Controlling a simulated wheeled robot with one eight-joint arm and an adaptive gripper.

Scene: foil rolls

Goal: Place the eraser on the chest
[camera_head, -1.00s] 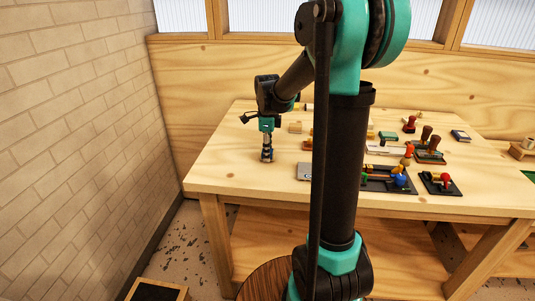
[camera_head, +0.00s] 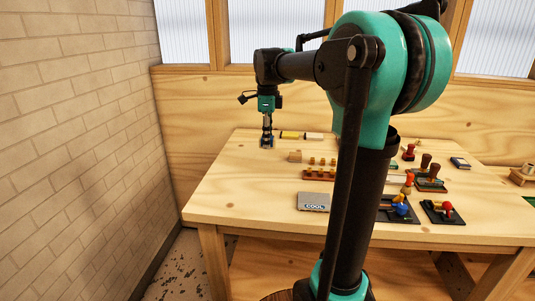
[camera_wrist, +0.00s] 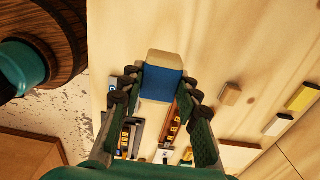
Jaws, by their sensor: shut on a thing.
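My gripper (camera_wrist: 161,92) is shut on a block-shaped eraser with a blue sleeve (camera_wrist: 162,84) and a pale beige end, gripped between the two fingers. In the head view my gripper (camera_head: 267,138) points down above the left part of the wooden table (camera_head: 230,195). The eraser is small there, at the fingertips, and its gap to the table is hard to judge. I cannot identify a chest with certainty in either view.
A beige block (camera_head: 295,156), a wooden rack with several pegs (camera_head: 320,174) and a grey "COOL" box (camera_head: 313,202) lie right of my gripper. Stamps and dark trays (camera_head: 442,212) fill the right side. The table's left front is clear. A brick wall (camera_head: 80,150) stands left.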

